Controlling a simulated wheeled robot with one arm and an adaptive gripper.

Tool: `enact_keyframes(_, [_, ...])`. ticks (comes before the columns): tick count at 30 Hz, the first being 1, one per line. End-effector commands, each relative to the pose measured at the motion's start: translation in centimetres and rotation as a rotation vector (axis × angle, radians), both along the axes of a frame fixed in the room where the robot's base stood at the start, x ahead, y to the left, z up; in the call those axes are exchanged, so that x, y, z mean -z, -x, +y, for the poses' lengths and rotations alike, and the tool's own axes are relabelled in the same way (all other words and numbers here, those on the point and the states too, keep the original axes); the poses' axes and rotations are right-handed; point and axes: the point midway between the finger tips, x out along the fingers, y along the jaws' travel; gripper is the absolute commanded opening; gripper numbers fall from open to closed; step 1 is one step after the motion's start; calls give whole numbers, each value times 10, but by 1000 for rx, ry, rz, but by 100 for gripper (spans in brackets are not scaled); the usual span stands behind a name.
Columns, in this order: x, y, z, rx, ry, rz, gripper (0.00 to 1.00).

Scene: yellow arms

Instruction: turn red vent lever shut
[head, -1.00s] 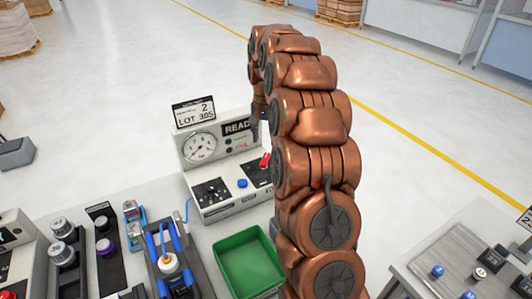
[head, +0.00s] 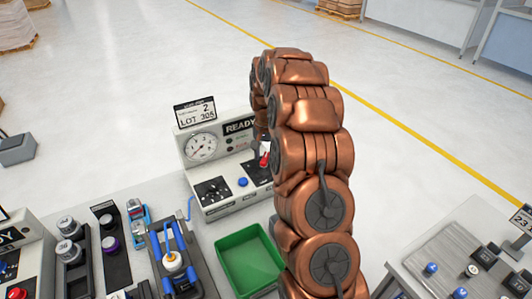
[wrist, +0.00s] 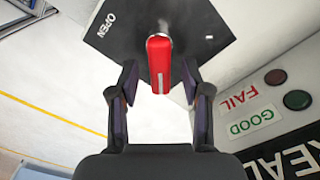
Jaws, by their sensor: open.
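The red vent lever (wrist: 159,62) shows in the wrist view, on a dark plate (wrist: 200,25) marked OPEN at its left. In the head view the lever (head: 265,158) is partly hidden by my arm, at the right of the grey test station (head: 225,195). My gripper (wrist: 160,83) is open, with one finger on each side of the lever's end; I see gaps between fingers and lever. In the head view my arm hides most of the gripper.
The station carries a gauge (head: 201,147), a READY display (head: 240,126) and a blue button (head: 243,182). A green bin (head: 249,262) stands in front. Left of it are a blue-clamped fixture (head: 172,262) and racks of round parts. Another table (head: 450,255) stands at right.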

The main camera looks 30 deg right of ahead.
Motion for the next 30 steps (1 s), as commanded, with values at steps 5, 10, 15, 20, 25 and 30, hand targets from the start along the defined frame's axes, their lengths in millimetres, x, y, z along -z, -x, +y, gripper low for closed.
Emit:
enact_keyframes(5, [0,0,0,0,0,0,45])
enact_keyframes(10, [0,0,0,0,1,-1,27])
enact_keyframes(15, [0,0,0,0,0,0,9])
enact_keyframes(20, [0,0,0,0,1,-1,0])
enact_keyframes(25, [0,0,-1,-3,1,-1,0])
enact_keyframes(30, [2,-1,0,-35,1,-2,0])
